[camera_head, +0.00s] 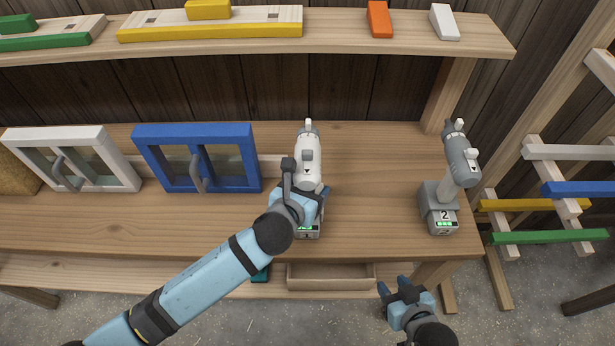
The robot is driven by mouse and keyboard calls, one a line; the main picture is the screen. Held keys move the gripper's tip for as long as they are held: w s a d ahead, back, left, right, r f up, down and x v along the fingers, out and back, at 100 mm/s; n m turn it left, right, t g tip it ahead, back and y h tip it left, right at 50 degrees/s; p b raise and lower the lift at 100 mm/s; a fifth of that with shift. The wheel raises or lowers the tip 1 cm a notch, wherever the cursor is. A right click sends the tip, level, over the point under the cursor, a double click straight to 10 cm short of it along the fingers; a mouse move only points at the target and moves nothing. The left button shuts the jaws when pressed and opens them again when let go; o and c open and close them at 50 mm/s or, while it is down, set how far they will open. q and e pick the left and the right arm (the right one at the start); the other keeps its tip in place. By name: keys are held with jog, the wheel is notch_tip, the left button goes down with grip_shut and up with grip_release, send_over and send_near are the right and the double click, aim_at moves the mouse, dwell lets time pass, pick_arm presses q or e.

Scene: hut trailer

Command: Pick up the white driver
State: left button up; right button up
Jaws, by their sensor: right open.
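The white driver (307,158) stands upright on the workbench (370,200) near the middle of the view, with a green-lit base below it. My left gripper (304,188) is at the driver's lower part, in front of its handle. One dark finger shows at the driver's left side. The gripper hides the handle, and I cannot tell whether the jaws are closed on it. My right gripper (394,288) is open and empty, low in front of the bench's front edge. A grey driver (460,155) stands on a base marked 2 at the bench's right end.
A blue-framed window (193,130) and a white-framed one (56,133) stand left of the white driver. An open drawer (330,283) is under the bench. A shelf (340,45) with coloured blocks runs above. A rack of bars (570,152) stands at right.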

aim_at(305, 162)
pick_arm(q)
jog(key=shift+c, duration=0.3)
jog(key=c, duration=1.1)
jog(key=shift+r, duration=0.1)
jog(key=shift+c, duration=0.9)
notch_tip(305, 162, up, 10)
jog(key=shift+r, duration=0.1)
jog(key=shift+f, duration=0.25)
jog(key=shift+f, duration=4.2)
jog(key=shift+y, duration=0.3)
jog(key=shift+f, duration=0.4)
